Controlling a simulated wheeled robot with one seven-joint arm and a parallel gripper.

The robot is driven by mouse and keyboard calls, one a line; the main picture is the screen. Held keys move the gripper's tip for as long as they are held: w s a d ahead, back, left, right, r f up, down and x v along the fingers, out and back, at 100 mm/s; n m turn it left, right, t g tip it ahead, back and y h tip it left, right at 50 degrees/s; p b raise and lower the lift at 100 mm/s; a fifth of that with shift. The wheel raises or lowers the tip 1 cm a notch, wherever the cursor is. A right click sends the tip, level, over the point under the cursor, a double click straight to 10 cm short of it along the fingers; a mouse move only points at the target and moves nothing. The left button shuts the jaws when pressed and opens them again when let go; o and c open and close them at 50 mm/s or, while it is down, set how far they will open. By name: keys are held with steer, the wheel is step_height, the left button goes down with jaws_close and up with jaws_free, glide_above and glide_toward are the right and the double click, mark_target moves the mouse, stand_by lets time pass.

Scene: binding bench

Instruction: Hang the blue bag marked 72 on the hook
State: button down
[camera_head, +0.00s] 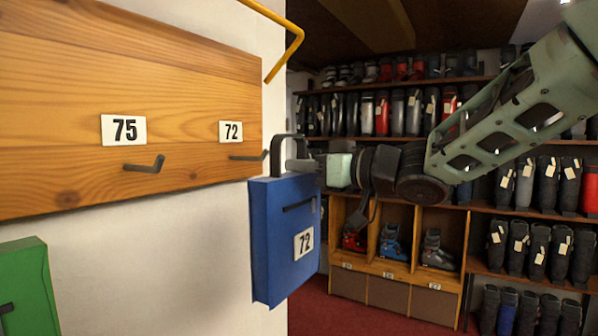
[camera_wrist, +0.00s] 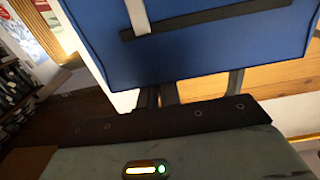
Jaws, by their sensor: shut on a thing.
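The blue bag (camera_head: 272,255) marked 72 hangs upright from my gripper (camera_head: 297,165). The gripper is shut on the bag's dark handle loop (camera_head: 275,143). The hook under the 72 label (camera_head: 248,157) is a short dark peg on the wooden board, with its tip turned up. The handle loop is close to this hook's tip in the head view. I cannot tell whether the loop is around the hook or only beside it. In the wrist view the blue bag (camera_wrist: 190,40) fills the top, with its dark straps running down to the gripper, whose fingertips are hidden.
The wooden board (camera_head: 60,100) also bears a hook (camera_head: 145,165) under a 75 label. A green bag (camera_head: 25,285) is at the lower left. A yellow bent bar (camera_head: 290,45) juts out above. Shelves of boots (camera_head: 400,110) stand behind, with red floor below.

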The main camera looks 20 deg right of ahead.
steer(key=shift+f+b+x, duration=0.15)
steer(key=shift+b+x, duration=0.4)
steer(key=shift+x, duration=1.5)
steer(key=shift+f+b+x, duration=0.1)
steer(key=shift+b+x, duration=0.4)
steer(key=shift+x, duration=1.55)
steer(key=shift+f+b, duration=1)
steer(key=shift+f, duration=0.25)
steer(key=c, duration=1.5)
jaws_free()
steer(key=shift+f, duration=0.15)
steer(key=shift+s, duration=0.1)
